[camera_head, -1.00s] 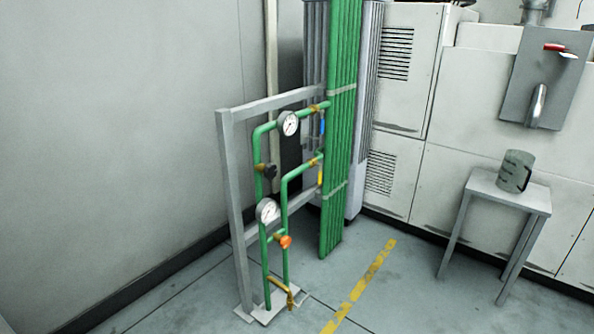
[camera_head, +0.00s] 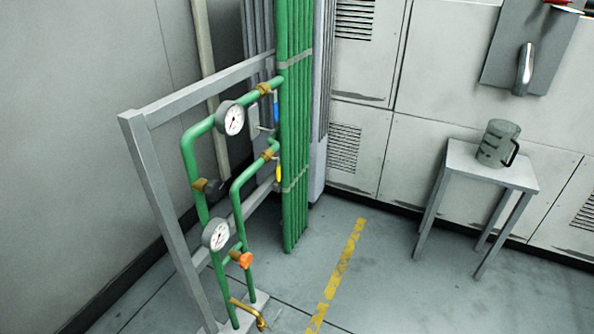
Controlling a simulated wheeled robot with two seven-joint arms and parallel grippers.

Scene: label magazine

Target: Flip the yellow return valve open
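The yellow return valve handle (camera_head: 279,173) hangs down beside the lower brass fitting (camera_head: 270,154) on the green pipework, close to the tall green pipes. A blue handle (camera_head: 276,108) sits above it near the upper brass fitting (camera_head: 263,89). The yellow handle is small and partly edge-on, so its exact angle is hard to tell. Neither of my grippers is in the picture.
A grey frame (camera_head: 150,170) carries the pipes, two gauges (camera_head: 231,118) and an orange knob (camera_head: 241,259). A small table (camera_head: 457,153) with a grey-green mug (camera_head: 497,143) stands right. Floor around the yellow stripe (camera_head: 340,270) is clear.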

